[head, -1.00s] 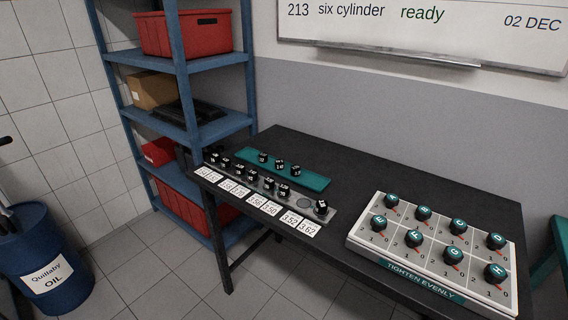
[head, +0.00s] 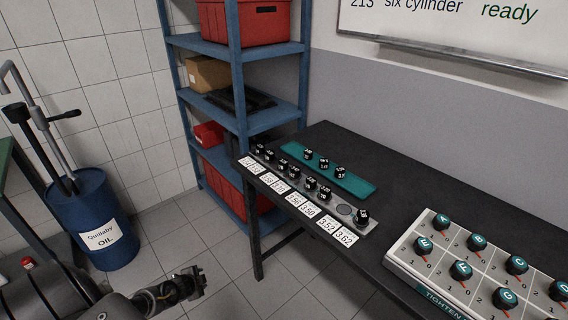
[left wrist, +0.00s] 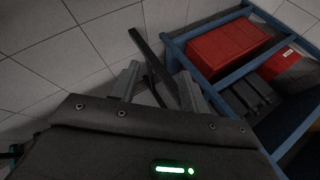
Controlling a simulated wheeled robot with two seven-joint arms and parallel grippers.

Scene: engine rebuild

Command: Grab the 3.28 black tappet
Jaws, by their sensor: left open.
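Several small black tappets stand in a row on a grey rack (head: 344,210) at the table's near left edge. White number cards such as 3.56, 3.50, 3.52 and 3.62 (head: 345,237) lie along its front. The tappets' own markings are too small to read, so I cannot tell which is 3.28. Three more black tappets (head: 324,163) stand on a teal tray (head: 359,185) behind the rack. My left gripper (head: 200,283) is low at the lower left, open and empty, well apart from the table. Its fingers also show in the left wrist view (left wrist: 160,85). My right gripper is not in view.
A white board with lettered black knobs (head: 428,257) stands on the right of the black table (head: 420,180). A blue shelf (head: 240,60) with red bins stands behind the table's left end. A blue oil drum (head: 90,215) stands at left. Floor between drum and table is clear.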

